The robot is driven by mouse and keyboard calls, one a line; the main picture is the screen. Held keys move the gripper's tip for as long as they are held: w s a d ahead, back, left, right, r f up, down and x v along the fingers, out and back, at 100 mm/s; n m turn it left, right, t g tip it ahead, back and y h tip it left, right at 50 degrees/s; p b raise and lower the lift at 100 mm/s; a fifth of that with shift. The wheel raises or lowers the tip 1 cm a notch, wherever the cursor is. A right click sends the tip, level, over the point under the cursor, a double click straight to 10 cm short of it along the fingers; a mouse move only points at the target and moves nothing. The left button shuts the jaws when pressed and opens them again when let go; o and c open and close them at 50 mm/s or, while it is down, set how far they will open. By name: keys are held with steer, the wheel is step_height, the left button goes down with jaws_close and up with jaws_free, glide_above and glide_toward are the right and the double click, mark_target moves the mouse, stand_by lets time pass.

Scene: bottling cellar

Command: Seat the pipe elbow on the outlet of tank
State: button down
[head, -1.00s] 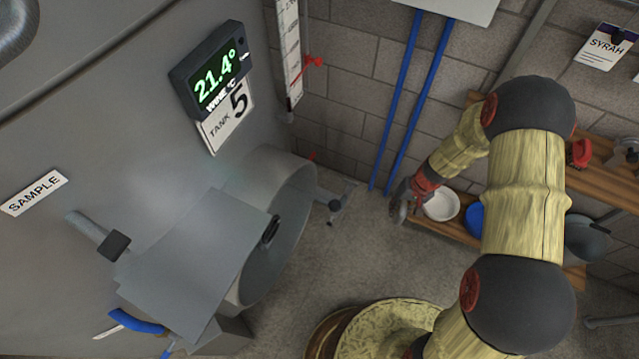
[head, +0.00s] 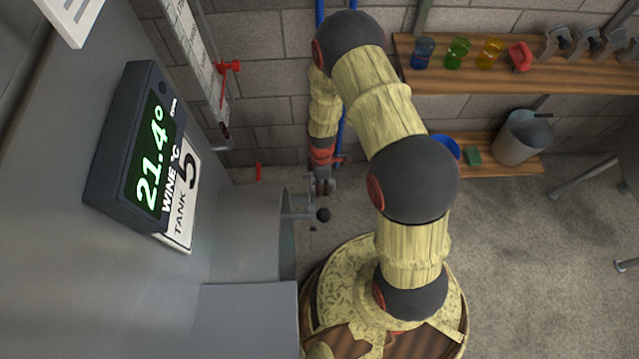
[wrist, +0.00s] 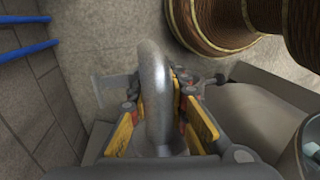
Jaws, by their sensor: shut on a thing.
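The grey metal pipe elbow (wrist: 155,95) shows in the wrist view as a curved tube between the yellow-padded fingers of my gripper (wrist: 160,122), which is shut on it. In the head view my gripper (head: 322,186) is small, beside the wall-side end of the tank; the elbow cannot be made out clearly there. The tank (head: 60,190) fills the left of the head view, with a "TANK 5" label (head: 182,200). A metal fitting with a black knob (head: 322,214) projects near the tank's round manway, just below my gripper. I cannot tell whether this is the outlet. No seating contact is visible.
A display (head: 140,150) reading 21.4° and a level gauge with a red pointer (head: 229,67) are on the left. Wooden shelves (head: 500,80) with cups and clamps, and a bucket (head: 521,138), stand at the right. The floor (head: 530,270) at right is mostly clear.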

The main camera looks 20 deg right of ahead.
step_height(320, 180, down, 15)
steer(key=b, duration=1)
stand_by(1.4)
steer(key=shift+f+b, duration=0.4)
steer(key=shift+b, duration=0.05)
stand_by(0.8)
steer(key=c, duration=1.7)
jaws_free()
steer(key=shift+o, duration=0.4)
step_height(320, 180, up, 12)
steer(key=w, duration=0.2)
steer(key=shift+d, duration=0.35)
steer(key=shift+w+f, duration=0.1)
steer(key=shift+f, duration=0.05)
